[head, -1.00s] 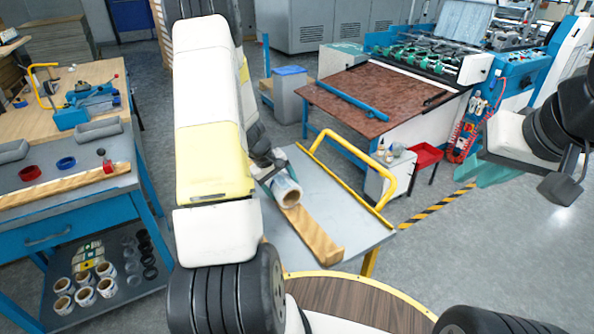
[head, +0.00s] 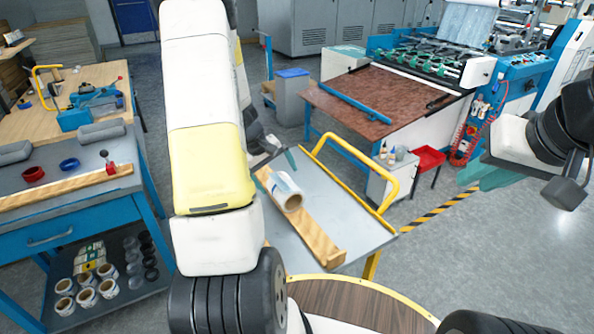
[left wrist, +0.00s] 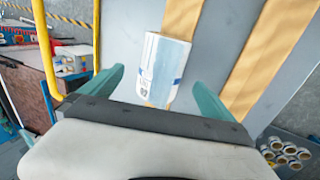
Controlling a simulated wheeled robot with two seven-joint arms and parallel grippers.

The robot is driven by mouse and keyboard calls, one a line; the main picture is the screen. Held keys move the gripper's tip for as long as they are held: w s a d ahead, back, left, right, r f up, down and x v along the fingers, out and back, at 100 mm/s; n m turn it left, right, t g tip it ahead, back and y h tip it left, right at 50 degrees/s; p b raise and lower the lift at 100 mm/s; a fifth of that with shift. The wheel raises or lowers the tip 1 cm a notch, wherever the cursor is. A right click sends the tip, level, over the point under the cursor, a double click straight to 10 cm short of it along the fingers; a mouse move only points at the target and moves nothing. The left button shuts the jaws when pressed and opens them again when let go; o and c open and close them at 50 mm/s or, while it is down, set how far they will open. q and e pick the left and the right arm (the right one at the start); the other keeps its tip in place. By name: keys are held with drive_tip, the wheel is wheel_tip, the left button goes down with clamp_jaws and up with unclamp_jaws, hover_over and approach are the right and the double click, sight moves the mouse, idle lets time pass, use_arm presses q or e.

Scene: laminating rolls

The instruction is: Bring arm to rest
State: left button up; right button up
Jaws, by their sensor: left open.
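A white film roll with blue marks (head: 287,190) lies on a wooden strip (head: 318,238) on the grey-topped trolley (head: 345,215). My left gripper (head: 277,156) is just beyond the roll, open and empty. In the left wrist view, the roll (left wrist: 164,68) shows between and beyond the two spread teal fingers of the left gripper (left wrist: 158,78), apart from them. My left arm hides part of the trolley. My right gripper (head: 487,176) is at the right over the floor; one teal finger shows and its opening is hidden.
A workbench (head: 62,207) at the left holds trays, tape rings and another wooden strip, with several rolls on its lower shelf. The trolley has a yellow handle rail (head: 390,190). A laminating machine with a brown table (head: 385,100) stands behind. Open floor lies at the right.

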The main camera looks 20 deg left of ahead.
use_arm(q)
drive_tip(key=shift+s+r, duration=0.2)
drive_tip(key=shift+r, duration=0.6)
drive_tip(key=s+d+r+m+t, duration=0.1)
drive_tip(key=s+d+r+m, duration=0.15)
drive_tip(key=d+r, duration=0.4)
drive_tip(key=s+d+r+m, duration=0.2)
drive_tip(key=s+d+r, duration=0.1)
drive_tip(key=r, duration=0.6)
drive_tip(key=s+d+r+m+t, duration=0.1)
drive_tip(key=s+d+r+m, duration=0.1)
drive_tip(key=s, duration=0.6)
drive_tip(key=s+d+r+m, duration=0.3)
drive_tip(key=s+d+r, duration=0.1)
drive_tip(key=s+r, duration=0.3)
drive_tip(key=shift+s+r+m+t+y, duration=0.3)
drive_tip(key=shift+s+m+t+y, duration=0.1)
drive_tip(key=shift+s, duration=0.5)
